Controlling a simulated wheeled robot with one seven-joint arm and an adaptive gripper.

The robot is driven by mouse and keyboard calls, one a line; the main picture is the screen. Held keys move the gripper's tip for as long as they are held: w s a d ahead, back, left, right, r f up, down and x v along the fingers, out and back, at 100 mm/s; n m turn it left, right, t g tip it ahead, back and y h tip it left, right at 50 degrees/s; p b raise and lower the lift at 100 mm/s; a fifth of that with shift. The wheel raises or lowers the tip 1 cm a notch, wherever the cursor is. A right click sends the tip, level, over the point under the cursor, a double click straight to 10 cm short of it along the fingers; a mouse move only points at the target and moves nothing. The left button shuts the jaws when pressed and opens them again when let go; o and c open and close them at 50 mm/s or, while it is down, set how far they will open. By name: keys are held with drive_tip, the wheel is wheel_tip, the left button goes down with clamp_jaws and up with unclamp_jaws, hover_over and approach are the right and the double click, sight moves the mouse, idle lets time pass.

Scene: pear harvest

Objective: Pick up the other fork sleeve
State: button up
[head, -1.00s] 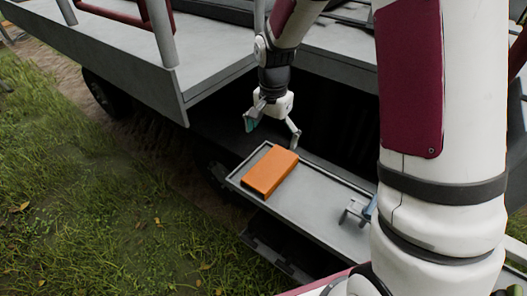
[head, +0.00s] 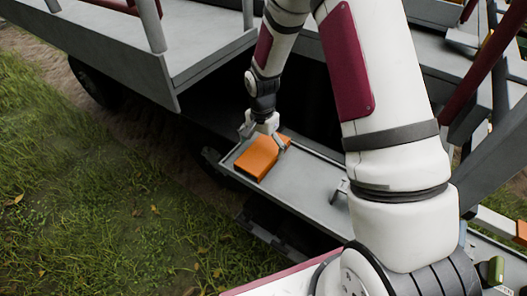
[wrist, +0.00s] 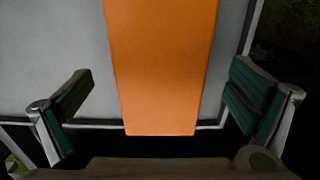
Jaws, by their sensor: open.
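An orange block-shaped fork sleeve (head: 256,160) lies on the grey tray (head: 297,190), near its left end. My gripper (head: 263,140) is right above the sleeve's far end, pointing down, with its fingers spread. In the wrist view the sleeve (wrist: 162,65) runs lengthwise between the two green-padded fingers. Gaps show on both sides, so neither pad touches it. My gripper is open and empty. The exact height of the fingertips above the sleeve is hard to tell.
The tray has a raised rim. A small grey bracket (head: 340,189) stands on it to the right, partly hidden by my arm. The grey vehicle deck (head: 205,40) overhangs behind and to the left. Another orange object (head: 521,231) shows at the right edge. Grass lies at left.

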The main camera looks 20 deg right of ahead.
sight(263, 151)
drive_tip(key=shift+f, duration=1.65)
drive_tip(key=c, duration=1.4)
drive_tip(key=shift+o, duration=0.2)
drive_tip(key=shift+w+r, duration=0.1)
drive_tip(key=shift+r, duration=0.1)
